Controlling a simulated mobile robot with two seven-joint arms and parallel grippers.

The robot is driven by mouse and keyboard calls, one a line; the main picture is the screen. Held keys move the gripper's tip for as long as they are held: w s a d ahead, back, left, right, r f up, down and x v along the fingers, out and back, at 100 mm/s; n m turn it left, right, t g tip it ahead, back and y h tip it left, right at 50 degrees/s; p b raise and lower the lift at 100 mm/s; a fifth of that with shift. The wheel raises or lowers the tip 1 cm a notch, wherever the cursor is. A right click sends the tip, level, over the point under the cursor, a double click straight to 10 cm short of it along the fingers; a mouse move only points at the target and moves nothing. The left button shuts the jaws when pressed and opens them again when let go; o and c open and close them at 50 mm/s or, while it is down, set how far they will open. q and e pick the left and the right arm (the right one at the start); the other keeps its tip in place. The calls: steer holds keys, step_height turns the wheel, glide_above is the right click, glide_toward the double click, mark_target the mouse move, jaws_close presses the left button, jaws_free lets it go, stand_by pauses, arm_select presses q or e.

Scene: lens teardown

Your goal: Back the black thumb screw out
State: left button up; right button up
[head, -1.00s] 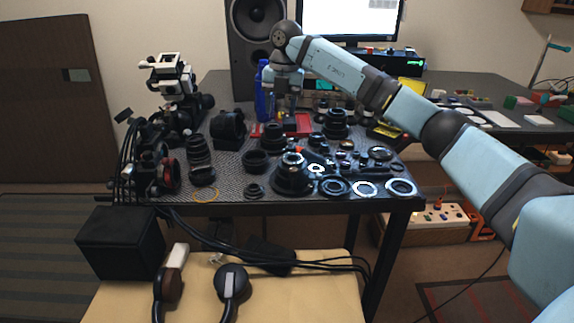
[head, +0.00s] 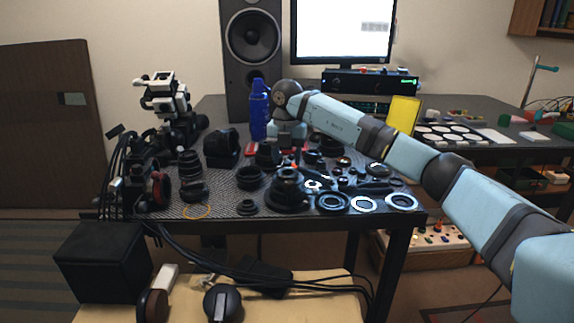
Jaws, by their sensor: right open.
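My right arm reaches in from the right over the workbench. Its gripper (head: 290,152) points down above the lens parts near the middle of the bench and is open. Its fingertips are small and partly lost among the dark parts behind the large black lens mount (head: 287,190). I cannot pick out the black thumb screw; it is too small or hidden among the black parts. My left gripper is not in view.
The dark bench (head: 225,207) is crowded with black lens barrels and rings. A blue bottle (head: 259,110) stands just left of the gripper, before a speaker (head: 254,45). A white-and-black device (head: 163,95) stands at the left. Bare mat shows at the front left.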

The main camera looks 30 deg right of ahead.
steer(key=shift+f, duration=0.4)
steer(key=shift+c, duration=0.5)
jaws_close()
steer(key=shift+r, duration=0.1)
